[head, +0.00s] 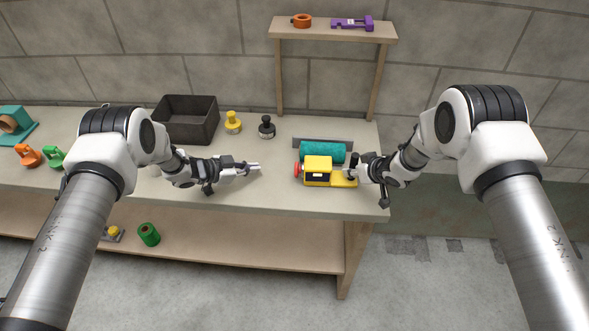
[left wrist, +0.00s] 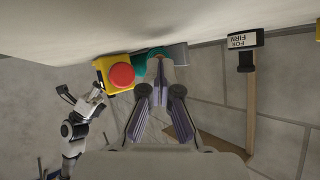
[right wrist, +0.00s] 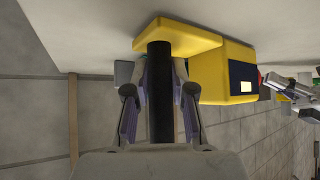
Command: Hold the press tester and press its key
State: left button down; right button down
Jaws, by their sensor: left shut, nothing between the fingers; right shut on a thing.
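The press tester (head: 318,169) is a yellow block with a dark panel, a black upright handle and a red round key on its left side. It stands on the table in front of a teal roll. My right gripper (head: 358,172) is shut on its black handle (right wrist: 160,95). The red key (head: 297,170) faces my left gripper and also shows large in the left wrist view (left wrist: 121,76). My left gripper (head: 257,168) is shut and empty, to the left of the key and apart from it.
The teal roll (head: 322,152) lies in a grey holder behind the tester. A dark bin (head: 187,120), a yellow-knobbed piece (head: 233,123) and a black-knobbed piece (head: 267,127) stand at the back. A raised shelf (head: 335,33) holds orange and purple items. The table between gripper and key is clear.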

aim_at(296, 170)
pick_arm(q)
jog(key=shift+d, duration=0.1)
jog(key=shift+d, duration=4.35)
jog(key=shift+d+r, duration=0.1)
jog(key=shift+d, duration=0.3)
jog(key=shift+d, duration=0.55)
jog(key=shift+a, duration=1)
jog(key=shift+a, duration=0.1)
